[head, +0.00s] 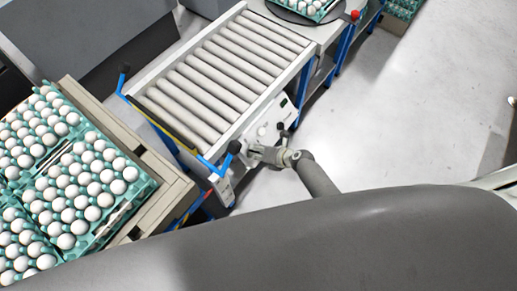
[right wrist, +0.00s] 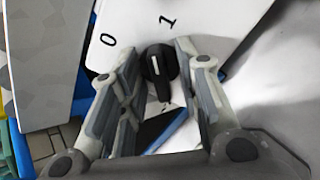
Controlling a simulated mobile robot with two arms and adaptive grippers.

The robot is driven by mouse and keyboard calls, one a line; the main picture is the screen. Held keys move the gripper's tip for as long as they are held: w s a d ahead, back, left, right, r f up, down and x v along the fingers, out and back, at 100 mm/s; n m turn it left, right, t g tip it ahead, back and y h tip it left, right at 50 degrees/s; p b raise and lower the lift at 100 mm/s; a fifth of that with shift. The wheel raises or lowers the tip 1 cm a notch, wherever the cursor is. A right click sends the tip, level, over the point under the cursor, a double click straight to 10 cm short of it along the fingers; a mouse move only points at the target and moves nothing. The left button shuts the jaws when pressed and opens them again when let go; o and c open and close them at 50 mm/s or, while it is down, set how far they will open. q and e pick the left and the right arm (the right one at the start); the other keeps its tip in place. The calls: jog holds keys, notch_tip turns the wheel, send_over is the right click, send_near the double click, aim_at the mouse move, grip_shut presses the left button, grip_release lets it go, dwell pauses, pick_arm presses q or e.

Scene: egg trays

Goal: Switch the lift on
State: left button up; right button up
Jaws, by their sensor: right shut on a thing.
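The lift's switch is a black rotary knob (right wrist: 160,68) on a white panel (right wrist: 205,18) marked 0 on the left and 1 at the top. A pale line on the knob points roughly up, between or near the two marks; I cannot tell exactly which. My right gripper (right wrist: 156,80) is shut on the knob, with one finger on each side of it. In the head view my right gripper (head: 268,152) is at the white panel (head: 268,128) on the side of the roller conveyor, and the knob is hard to make out there. My left gripper is not in view.
The roller conveyor (head: 241,20) has an empty roller bed and blue-handled bars at its near end. Egg trays (head: 143,190) full of white eggs stand at the left. A red button (head: 354,15) is at the top. The floor (head: 400,120) on the right is clear.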

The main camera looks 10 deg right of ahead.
jog(key=m+p, duration=0.2)
jog(key=m, duration=0.2)
jog(key=shift+r, duration=0.1)
jog(key=m+p, duration=0.2)
jog(key=m, duration=0.1)
jog(key=shift+m, duration=0.3)
jog(key=o, duration=0.4)
jog(key=p+v, duration=0.8)
jog(key=v, duration=0.1)
